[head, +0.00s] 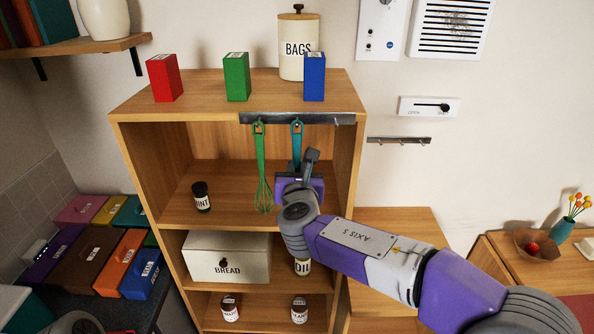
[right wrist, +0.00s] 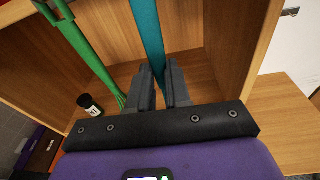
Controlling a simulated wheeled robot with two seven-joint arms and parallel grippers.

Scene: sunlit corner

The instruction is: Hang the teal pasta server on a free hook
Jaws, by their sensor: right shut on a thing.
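The teal pasta server (head: 296,131) is upright under the dark hook rail (head: 275,118) on the shelf's front top edge. Its holed handle end is at the rail; I cannot tell whether a hook passes through. My right gripper (head: 301,170) is shut on the teal handle below that end. In the right wrist view the teal handle (right wrist: 147,40) runs between the gripper's two dark fingers (right wrist: 162,80). The server's lower part is hidden behind the gripper. A green whisk (head: 262,165) hangs from the rail just left of it. My left gripper is not in view.
A bare-looking hook shows at the rail's right end (head: 337,121). A smaller hook rail (head: 398,140) is on the wall. Red (head: 165,78), green (head: 237,77) and blue (head: 314,77) boxes stand on top. A dark jar (head: 201,197) stands on the upper shelf.

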